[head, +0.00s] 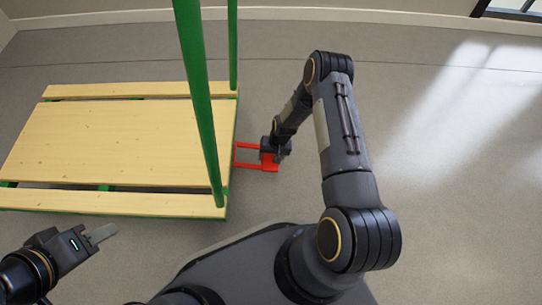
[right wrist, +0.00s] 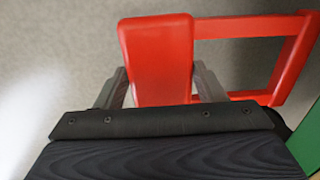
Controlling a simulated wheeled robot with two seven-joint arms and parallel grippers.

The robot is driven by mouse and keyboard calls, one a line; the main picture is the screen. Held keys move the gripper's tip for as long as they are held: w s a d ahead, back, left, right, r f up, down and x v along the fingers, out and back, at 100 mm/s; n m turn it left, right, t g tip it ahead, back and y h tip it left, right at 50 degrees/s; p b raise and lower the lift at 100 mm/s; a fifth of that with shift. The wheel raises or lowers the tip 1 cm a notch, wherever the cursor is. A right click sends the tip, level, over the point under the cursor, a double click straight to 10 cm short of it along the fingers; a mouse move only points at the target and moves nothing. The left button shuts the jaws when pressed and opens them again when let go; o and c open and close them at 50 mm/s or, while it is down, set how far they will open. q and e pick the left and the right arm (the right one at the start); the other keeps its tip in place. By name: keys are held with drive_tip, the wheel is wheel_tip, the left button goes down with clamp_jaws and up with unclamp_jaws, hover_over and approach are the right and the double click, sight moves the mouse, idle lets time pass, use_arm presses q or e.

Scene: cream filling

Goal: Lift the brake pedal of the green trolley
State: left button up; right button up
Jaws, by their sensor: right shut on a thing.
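The green trolley has a pale wooden plank deck (head: 120,140) and green posts (head: 196,80), and stands at the left in the head view. Its red brake pedal (head: 250,166) sticks out from the right side of the deck, low near the floor. In the right wrist view the pedal's flat red plate (right wrist: 158,55) lies between the two fingers. My right gripper (right wrist: 160,88) is shut on this plate, one finger on each side. My left gripper (head: 103,234) is at the lower left, in front of the trolley and apart from it; its fingers look close together.
The grey floor (head: 450,180) to the right of the trolley is clear. A wall with a pale baseboard (head: 350,17) runs along the back. A green post rises close to my right arm's side of the deck.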

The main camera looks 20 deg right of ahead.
wheel_tip(320, 180, up, 3)
drive_tip(key=shift+a+f+g+h+p, duration=0.15)
drive_tip(key=shift+g+h+p, duration=0.25)
drive_tip(key=shift+h+p, duration=0.4)
drive_tip(key=shift+r, duration=0.45)
drive_tip(key=shift+o, duration=0.2)
drive_tip(key=shift+w+a+r+p, duration=0.15)
drive_tip(key=shift+r+p, duration=0.15)
drive_tip(key=shift+r, duration=0.45)
drive_tip(key=shift+o, duration=0.2)
drive_tip(key=shift+w+a+r+p, duration=0.15)
drive_tip(key=shift+a+r, duration=0.1)
drive_tip(key=shift+r, duration=0.2)
drive_tip(key=shift+w+a+r+p, duration=0.1)
drive_tip(key=shift+a+r+p, duration=0.1)
drive_tip(key=shift+r, duration=0.25)
drive_tip(key=o, duration=1.3)
drive_tip(key=shift+s, duration=0.1)
drive_tip(key=shift+d, duration=0.1)
